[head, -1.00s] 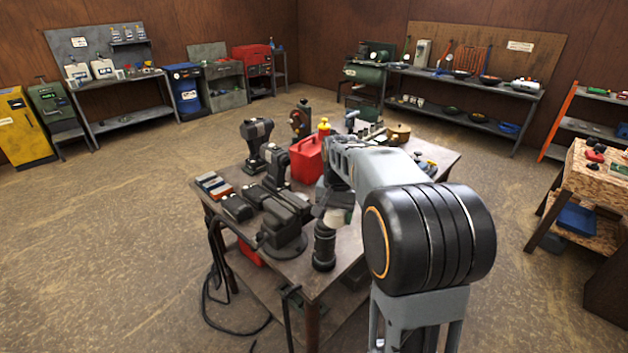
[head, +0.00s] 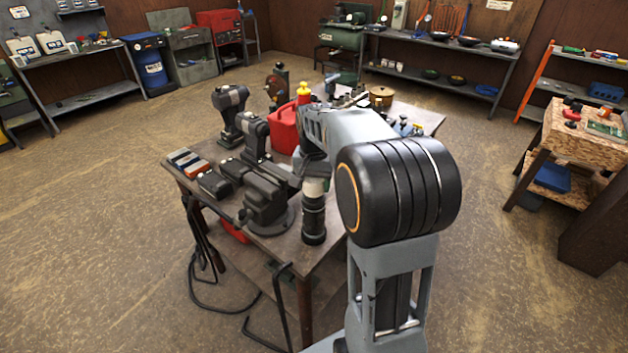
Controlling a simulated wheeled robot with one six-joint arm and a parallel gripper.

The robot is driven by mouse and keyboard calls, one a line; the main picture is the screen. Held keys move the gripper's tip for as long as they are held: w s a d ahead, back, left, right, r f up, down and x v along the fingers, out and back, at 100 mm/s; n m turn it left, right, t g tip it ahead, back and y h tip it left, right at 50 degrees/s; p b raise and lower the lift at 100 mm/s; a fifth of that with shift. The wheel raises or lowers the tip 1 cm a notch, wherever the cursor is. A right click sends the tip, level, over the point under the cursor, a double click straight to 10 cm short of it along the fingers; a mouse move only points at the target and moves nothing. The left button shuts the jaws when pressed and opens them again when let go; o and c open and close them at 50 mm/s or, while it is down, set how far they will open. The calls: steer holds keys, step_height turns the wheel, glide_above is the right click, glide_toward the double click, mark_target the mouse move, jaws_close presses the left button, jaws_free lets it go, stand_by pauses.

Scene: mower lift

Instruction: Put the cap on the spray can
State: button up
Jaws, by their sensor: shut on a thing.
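A dark cylinder that looks like the spray can (head: 314,222) stands upright near the front corner of the workbench. A small pale piece (head: 315,187), likely the cap, shows at the top of the can, directly under my gripper (head: 316,176). My gripper points down and is shut on this piece. The piece lines up with the can in this view. I cannot tell whether it is seated on the can or just above it. My arm hides part of the bench behind the gripper.
A vise (head: 266,204) stands close to the left of the can. Two cordless drills (head: 231,115), a red fuel can (head: 285,128) and small boxes (head: 187,160) crowd the workbench (head: 335,242). Open floor lies left of the bench.

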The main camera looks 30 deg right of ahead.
steer(key=shift+f+b, duration=0.3)
steer(key=shift+f, duration=0.35)
steer(key=shift+a+f+b, duration=0.1)
steer(key=shift+f+b, duration=0.2)
steer(key=shift+f, duration=0.3)
stand_by(1.2)
steer(key=o, duration=0.6)
steer(key=shift+r, duration=0.1)
step_height(320, 180, up, 8)
steer(key=p, duration=0.6)
steer(key=shift+r+p, duration=0.2)
steer(key=shift+p, duration=0.2)
steer(key=shift+r, duration=1.25)
